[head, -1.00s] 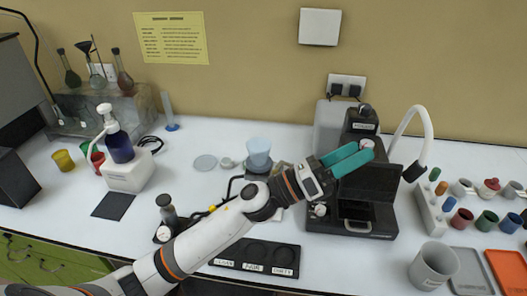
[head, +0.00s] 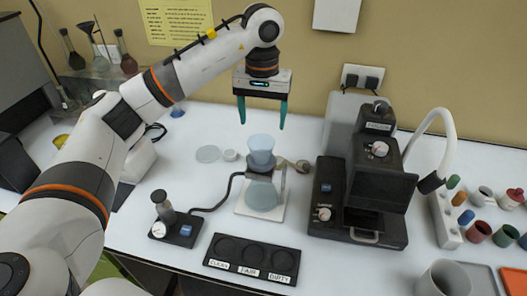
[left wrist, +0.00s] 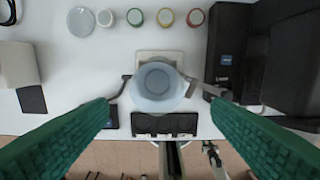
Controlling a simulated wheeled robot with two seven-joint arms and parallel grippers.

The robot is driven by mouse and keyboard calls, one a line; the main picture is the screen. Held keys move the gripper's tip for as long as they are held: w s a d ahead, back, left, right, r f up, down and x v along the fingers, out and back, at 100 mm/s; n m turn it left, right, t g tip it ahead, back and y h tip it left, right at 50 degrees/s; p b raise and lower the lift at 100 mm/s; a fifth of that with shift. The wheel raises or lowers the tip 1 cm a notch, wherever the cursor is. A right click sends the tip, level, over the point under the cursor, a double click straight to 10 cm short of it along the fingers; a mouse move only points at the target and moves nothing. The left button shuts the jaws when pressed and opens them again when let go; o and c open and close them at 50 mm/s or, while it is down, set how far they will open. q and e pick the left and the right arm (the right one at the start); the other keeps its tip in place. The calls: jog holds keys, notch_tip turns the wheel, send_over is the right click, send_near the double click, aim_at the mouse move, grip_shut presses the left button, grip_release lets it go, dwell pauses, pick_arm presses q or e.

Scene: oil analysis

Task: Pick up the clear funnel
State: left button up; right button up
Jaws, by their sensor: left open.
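The clear funnel (head: 261,146) is a translucent bluish cone that sits upright on a clear glass vessel (head: 263,193) on a white base (head: 243,210). In the left wrist view, the funnel (left wrist: 157,80) shows from above as round rims near the middle of the picture. My left gripper (head: 262,114) points down above and apart from the funnel in the head view. Its two teal fingers are wide apart with nothing between them. In the left wrist view the fingers (left wrist: 160,122) lie to either side of the funnel. My right gripper is not in view.
A black machine (head: 375,185) stands right of the vessel. A small black device (head: 175,228) with a cable stands at left. A labelled black tray (head: 252,262) lies in front. A grey disc (head: 208,154) lies on the table left of the funnel.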

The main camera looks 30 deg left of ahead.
aim_at(261, 153)
pick_arm(q)
notch_tip(261, 153, down, 6)
jog(key=shift+a+f+p, duration=0.1)
jog(key=shift+f+p, duration=0.15)
jog(key=shift+p, duration=0.95)
jog(key=shift+s+f+p, duration=0.1)
jog(key=shift+f+p, duration=0.15)
jog(key=shift+p, duration=0.05)
notch_tip(261, 153, down, 4)
jog(key=shift+a+r+p, duration=0.1)
jog(key=shift+r+p, duration=0.15)
jog(key=shift+p, duration=0.85)
jog(key=shift+f, duration=0.6)
jog(key=c, duration=0.7)
